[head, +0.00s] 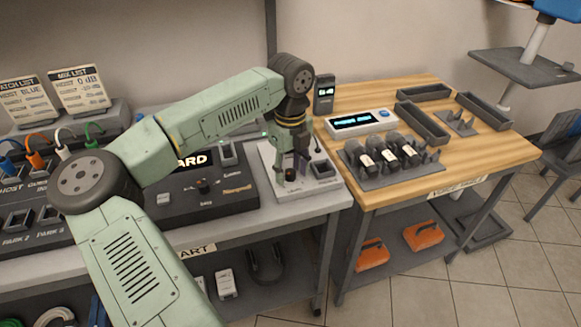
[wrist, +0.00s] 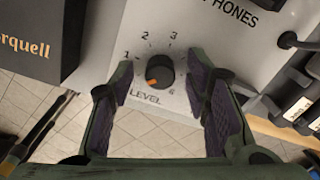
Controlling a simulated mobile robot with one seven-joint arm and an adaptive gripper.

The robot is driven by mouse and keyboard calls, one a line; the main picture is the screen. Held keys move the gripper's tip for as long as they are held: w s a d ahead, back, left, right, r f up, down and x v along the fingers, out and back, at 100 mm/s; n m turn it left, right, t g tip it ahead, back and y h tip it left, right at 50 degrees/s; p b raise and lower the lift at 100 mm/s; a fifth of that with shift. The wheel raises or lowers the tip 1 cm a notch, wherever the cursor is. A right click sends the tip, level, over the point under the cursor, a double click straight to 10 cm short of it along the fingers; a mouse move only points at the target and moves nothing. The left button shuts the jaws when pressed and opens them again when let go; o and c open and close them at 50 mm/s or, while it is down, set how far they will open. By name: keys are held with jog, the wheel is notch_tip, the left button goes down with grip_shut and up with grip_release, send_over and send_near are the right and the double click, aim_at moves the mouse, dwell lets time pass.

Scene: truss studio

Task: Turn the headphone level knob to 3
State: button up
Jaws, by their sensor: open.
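The headphone level knob (wrist: 161,69) is a round dark knob on a light grey panel (wrist: 215,42) marked "LEVEL". Its orange pointer mark sits at the lower left of the knob, below the printed 1. The figures 1, 2 and 3 show around its upper side; part of the scale at the right is hidden by a finger. My gripper (wrist: 160,82) is open, with one finger on each side of the knob and a visible gap to both. In the head view my gripper (head: 291,172) points down over the headphone box (head: 267,158).
A dark console (head: 225,192) stands left of the box. To the right, a wooden table (head: 450,147) holds a rack of dark handheld units (head: 392,160), a display unit (head: 362,121) and empty trays. A cable runs at the panel's right side.

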jog(key=shift+c, duration=0.5)
grip_shut()
jog(key=shift+m+b, duration=0.3)
jog(key=shift+b, duration=0.05)
